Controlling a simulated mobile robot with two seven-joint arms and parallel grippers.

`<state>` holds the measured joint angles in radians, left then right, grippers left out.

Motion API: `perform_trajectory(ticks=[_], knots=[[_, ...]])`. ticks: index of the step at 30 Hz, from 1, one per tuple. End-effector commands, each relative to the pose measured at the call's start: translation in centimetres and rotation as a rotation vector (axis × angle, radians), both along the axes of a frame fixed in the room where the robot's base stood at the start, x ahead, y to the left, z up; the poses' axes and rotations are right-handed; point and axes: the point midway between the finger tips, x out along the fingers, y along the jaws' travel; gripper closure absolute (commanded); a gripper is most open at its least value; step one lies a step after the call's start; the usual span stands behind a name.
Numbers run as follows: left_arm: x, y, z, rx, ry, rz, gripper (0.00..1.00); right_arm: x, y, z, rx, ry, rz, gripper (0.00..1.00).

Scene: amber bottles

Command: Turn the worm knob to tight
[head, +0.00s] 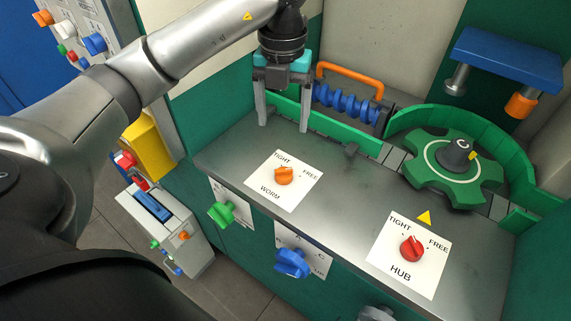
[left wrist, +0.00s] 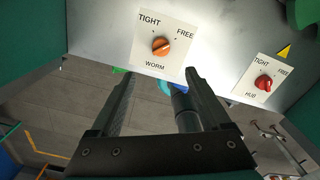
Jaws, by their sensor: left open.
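The orange worm knob (head: 284,175) sits on a white plate (head: 270,189) marked TIGHT, FREE and WORM, on the sloped grey panel. In the left wrist view the worm knob (left wrist: 161,47) shows a ridge slanting up to the right, roughly toward FREE; which end is the pointer is hard to tell. My left gripper (head: 283,127) is open and empty, fingers pointing down, above and behind the knob in the head view. In the left wrist view my left gripper (left wrist: 157,73) has its fingers apart, with the knob beyond the tips. My right gripper is not in view.
A red hub knob (head: 412,248) is on the right of the panel. Behind stand a blue worm screw (head: 345,104) with an orange handle (head: 350,76) and a green star wheel (head: 453,170). Green (head: 221,214) and blue (head: 293,263) knobs stick out from the front face.

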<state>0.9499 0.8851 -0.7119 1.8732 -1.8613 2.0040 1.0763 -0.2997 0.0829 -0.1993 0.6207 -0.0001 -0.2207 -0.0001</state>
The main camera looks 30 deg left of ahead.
Motion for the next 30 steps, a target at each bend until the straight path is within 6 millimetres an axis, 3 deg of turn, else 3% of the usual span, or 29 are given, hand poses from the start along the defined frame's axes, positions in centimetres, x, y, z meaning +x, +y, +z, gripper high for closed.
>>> perform_trajectory(ticks=[18,24,30], knots=[[-0.1,-0.1,-12.0,-0.005,0.005,-0.004,0.2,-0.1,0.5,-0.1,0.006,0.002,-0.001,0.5],[-0.1,-0.2,-14.2,-0.006,0.003,-0.005,0.2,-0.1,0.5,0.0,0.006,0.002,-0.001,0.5],[0.0,-0.2,-14.7,-0.005,0.0,-0.006,0.2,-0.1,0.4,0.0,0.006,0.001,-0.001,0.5]])
